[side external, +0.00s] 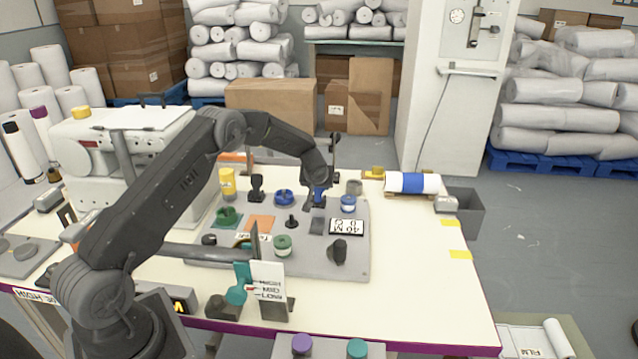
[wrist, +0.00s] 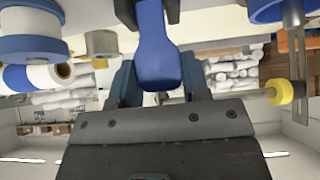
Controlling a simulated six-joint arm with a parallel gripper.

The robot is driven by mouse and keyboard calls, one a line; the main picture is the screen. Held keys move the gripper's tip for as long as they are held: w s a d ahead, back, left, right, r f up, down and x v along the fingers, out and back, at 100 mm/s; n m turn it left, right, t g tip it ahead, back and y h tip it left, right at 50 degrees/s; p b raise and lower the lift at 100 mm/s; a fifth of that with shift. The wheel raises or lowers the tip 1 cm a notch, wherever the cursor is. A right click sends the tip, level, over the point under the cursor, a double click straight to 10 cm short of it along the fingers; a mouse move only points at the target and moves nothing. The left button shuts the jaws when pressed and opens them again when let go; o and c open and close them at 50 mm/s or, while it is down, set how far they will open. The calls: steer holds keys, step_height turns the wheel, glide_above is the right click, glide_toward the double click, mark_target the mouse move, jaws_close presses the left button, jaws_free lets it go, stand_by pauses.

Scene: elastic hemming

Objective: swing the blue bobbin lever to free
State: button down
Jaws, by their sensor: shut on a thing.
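The blue bobbin lever (side external: 319,193) stands on the grey panel (side external: 350,262) near its back edge. In the wrist view the lever (wrist: 157,45) is a blue paddle, wide at its near end. My gripper (side external: 321,183) reaches down to it from above. In the wrist view my gripper (wrist: 158,82) has its fingers on both sides of the paddle's wide end, shut on it. The lever's foot and any position labels by it are hidden or too small to read.
A blue-and-white spool (side external: 348,204) stands just right of the lever, and a blue ring knob (side external: 284,197) is to its left. A black lever (side external: 257,188) and a yellow cylinder (side external: 227,184) stand farther left. A blue-and-white roll (side external: 413,183) lies beyond the panel.

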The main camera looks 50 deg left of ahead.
steer(key=shift+s+d+t+y, duration=0.1)
steer(key=shift+s+t+y, duration=0.1)
steer(key=shift+t+y, duration=0.15)
stand_by(0.3)
steer(key=c, duration=0.6)
jaws_free()
steer(key=v, duration=1.4)
